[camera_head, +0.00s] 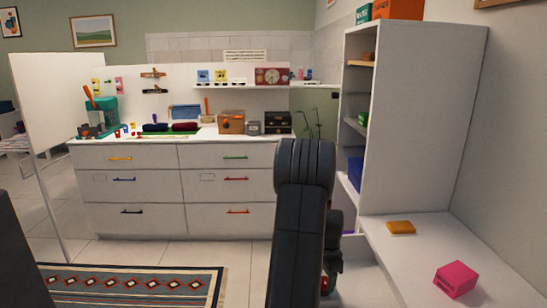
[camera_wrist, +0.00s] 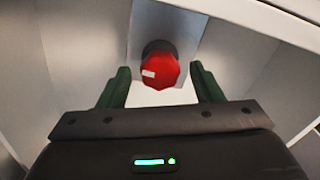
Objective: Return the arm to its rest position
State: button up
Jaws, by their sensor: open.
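My arm (camera_head: 300,215) rises in front of the drawer unit in the head view, its dark links bent over at the top. My gripper (camera_wrist: 160,69) shows in the wrist view with its two green fingers spread apart. A red faceted object (camera_wrist: 161,72) with a small white label and a dark part behind it appears between the fingertips in the picture. The fingers do not visibly touch it; its depth is hard to tell. In the head view the arm hides most of the gripper end.
White walls (camera_wrist: 70,50) surround the gripper in the wrist view. A white shelf unit (camera_head: 425,120) and a low white surface (camera_head: 425,265), holding a pink box (camera_head: 456,279) and an orange item (camera_head: 401,228), stand right of the arm. A white drawer unit (camera_head: 130,195) is behind; a patterned rug (camera_head: 130,285) lies left.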

jog(key=n, duration=0.9)
jog(key=shift+n, duration=0.3)
jog(key=n, duration=0.4)
jog(key=shift+n, duration=2.4)
jog(key=shift+r, duration=0.1)
